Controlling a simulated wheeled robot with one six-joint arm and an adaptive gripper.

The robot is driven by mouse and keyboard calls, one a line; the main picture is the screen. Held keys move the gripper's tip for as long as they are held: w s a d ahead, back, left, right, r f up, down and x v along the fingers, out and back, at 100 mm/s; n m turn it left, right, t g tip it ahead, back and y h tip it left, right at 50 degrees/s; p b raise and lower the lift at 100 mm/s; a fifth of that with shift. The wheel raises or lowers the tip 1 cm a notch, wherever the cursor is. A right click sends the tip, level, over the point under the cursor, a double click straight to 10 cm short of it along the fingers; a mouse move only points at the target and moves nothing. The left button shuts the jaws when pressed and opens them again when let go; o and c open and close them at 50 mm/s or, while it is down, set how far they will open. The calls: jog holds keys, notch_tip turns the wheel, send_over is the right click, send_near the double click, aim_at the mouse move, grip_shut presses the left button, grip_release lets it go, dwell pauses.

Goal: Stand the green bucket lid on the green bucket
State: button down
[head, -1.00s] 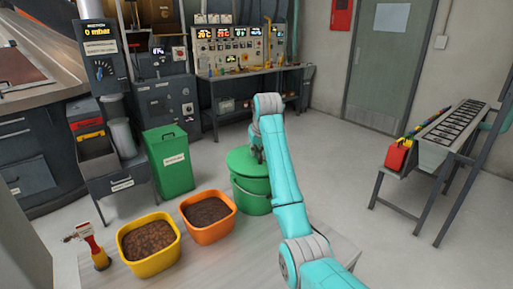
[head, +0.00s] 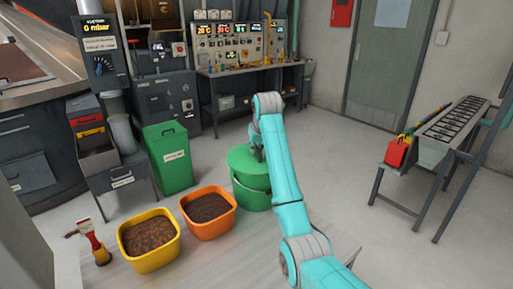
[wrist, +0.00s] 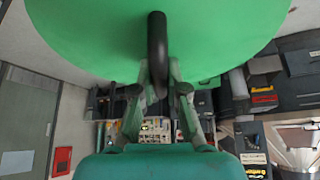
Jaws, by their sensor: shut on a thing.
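The green bucket lid (head: 242,157) is a round disc that lies about level over the mouth of the green bucket (head: 252,197) in the head view. From this angle I cannot tell whether it rests on the rim or hovers just above. The bucket stands upright on the floor. In the wrist view the lid (wrist: 95,35) fills the top, with its dark curved handle (wrist: 157,40) between the fingertips. My gripper (wrist: 158,80) is shut on that handle. In the head view my arm partly hides the lid's right side and the bucket.
An orange tub (head: 211,230) and a yellow tub (head: 150,261), both with brown contents, stand left of the bucket. A green bin (head: 169,174) stands behind them. A workbench (head: 250,71) is at the back. Open floor lies to the right, before a metal conveyor (head: 440,140).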

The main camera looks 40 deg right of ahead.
jog(key=c, duration=1.1)
grip_release()
jog(key=v, duration=0.7)
jog(key=shift+r, duration=0.1)
jog(key=shift+s, duration=0.1)
